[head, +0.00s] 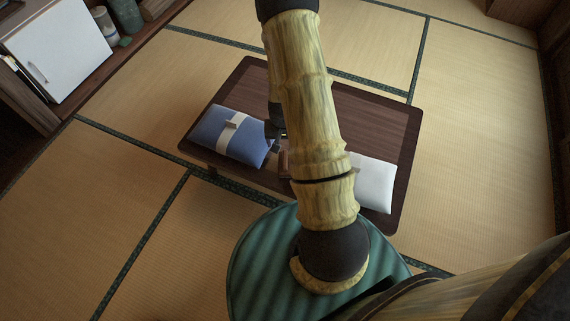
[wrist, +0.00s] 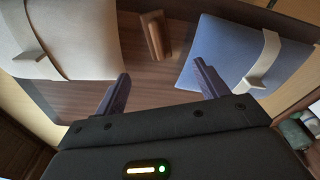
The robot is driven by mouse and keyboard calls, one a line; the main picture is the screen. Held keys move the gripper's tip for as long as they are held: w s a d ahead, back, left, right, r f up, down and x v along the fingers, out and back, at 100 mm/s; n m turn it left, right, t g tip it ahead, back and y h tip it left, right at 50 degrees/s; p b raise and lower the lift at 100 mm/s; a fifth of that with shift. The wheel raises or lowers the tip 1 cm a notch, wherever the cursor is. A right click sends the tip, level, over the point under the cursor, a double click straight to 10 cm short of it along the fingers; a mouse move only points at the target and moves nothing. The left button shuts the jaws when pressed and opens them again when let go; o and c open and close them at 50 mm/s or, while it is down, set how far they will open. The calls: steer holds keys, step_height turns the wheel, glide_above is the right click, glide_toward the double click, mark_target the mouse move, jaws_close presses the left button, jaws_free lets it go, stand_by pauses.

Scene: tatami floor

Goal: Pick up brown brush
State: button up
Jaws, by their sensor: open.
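The brown brush (wrist: 155,37) lies on the dark wooden table between two cushion-like bundles in the wrist view. A small part of it shows beside my arm in the head view (head: 284,163). My gripper (wrist: 160,82) is open and empty, its two dark fingers spread apart. The brush is ahead of the fingertips, roughly centred between them, and apart from them. In the head view my bamboo-patterned arm hides most of the table's middle, and the fingers are mostly hidden.
The low table (head: 375,115) stands on tatami. A blue bundle with a pale band (head: 217,140) lies at its left, a white one (head: 374,184) at its right. A white cabinet door (head: 58,52) and several jars (head: 105,25) are at upper left.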

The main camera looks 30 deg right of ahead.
mark_target(285, 159)
steer(key=f, duration=0.3)
steer(key=f+b, duration=0.1)
steer(key=f, duration=0.2)
steer(key=w+f+b, duration=0.1)
steer(key=f, duration=0.2)
steer(key=shift+d+f, duration=0.3)
steer(key=shift+f, duration=0.05)
steer(key=shift+b, duration=0.3)
steer(key=f, duration=0.1)
steer(key=f+b, duration=0.1)
steer(key=f, duration=0.1)
steer(key=f+b, duration=0.1)
steer(key=f, duration=0.1)
steer(key=shift+w+d+f, duration=0.1)
steer(key=shift+w+d, duration=0.15)
steer(key=shift+d, duration=0.15)
steer(key=c, duration=1.2)
step_height(285, 159, up, 10)
steer(key=p, duration=0.3)
